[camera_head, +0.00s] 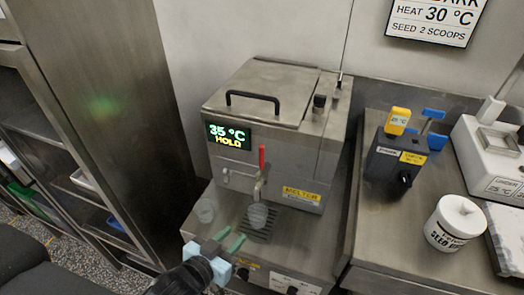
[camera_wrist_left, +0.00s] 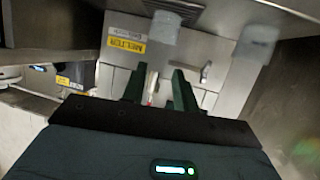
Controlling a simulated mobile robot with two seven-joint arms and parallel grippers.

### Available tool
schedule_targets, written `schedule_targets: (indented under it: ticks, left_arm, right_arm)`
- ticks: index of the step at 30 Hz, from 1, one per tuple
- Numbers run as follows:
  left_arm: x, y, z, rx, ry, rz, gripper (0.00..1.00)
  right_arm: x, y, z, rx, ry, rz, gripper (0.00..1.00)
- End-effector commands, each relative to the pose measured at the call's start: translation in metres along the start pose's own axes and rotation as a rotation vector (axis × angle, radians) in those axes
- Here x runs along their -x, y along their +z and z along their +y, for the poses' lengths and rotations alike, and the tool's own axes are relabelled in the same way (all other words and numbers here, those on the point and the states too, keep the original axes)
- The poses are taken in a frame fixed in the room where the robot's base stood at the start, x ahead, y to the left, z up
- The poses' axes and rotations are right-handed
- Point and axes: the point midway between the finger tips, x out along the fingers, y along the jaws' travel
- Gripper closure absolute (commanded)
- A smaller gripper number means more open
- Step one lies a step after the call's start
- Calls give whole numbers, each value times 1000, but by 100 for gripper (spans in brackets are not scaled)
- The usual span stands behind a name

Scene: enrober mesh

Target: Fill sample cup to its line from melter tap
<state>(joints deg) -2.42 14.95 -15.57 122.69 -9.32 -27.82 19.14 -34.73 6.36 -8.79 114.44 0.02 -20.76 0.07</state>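The melter (camera_head: 265,130) is a steel box whose display reads 35 °C HOLD. Its tap (camera_head: 258,187) has a red lever (camera_head: 262,158) standing upright. A translucent cup (camera_head: 258,216) stands on the drip grate (camera_head: 262,234) beneath the tap. A second translucent cup (camera_head: 205,211) stands to its left. I cannot make out a line or contents in either cup. My left gripper (camera_head: 229,240) is in front of and below the cups, its green fingers apart with nothing between them. The wrist view shows these fingers (camera_wrist_left: 160,88) apart too, with both cups beyond. My right gripper is out of view.
A steel rack (camera_head: 75,130) stands close on the left. A wall sign (camera_head: 435,20) reads HEAT 30 °C.

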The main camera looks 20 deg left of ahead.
Motion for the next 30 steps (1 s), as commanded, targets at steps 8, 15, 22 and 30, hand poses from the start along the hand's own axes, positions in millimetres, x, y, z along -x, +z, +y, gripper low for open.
schedule_targets:
  ticks: [8,15,22,30]
  left_arm:
    - [-27,-142,-5,-26,9,273,71]
    - [-26,-180,-6,-28,11,346,71]
    - [-30,-182,-6,-28,11,348,71]
    - [-64,-195,-5,-28,11,350,71]
  right_arm:
    - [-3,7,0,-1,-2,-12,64]
    - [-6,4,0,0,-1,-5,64]
    - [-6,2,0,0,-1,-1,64]
    - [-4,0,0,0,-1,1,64]
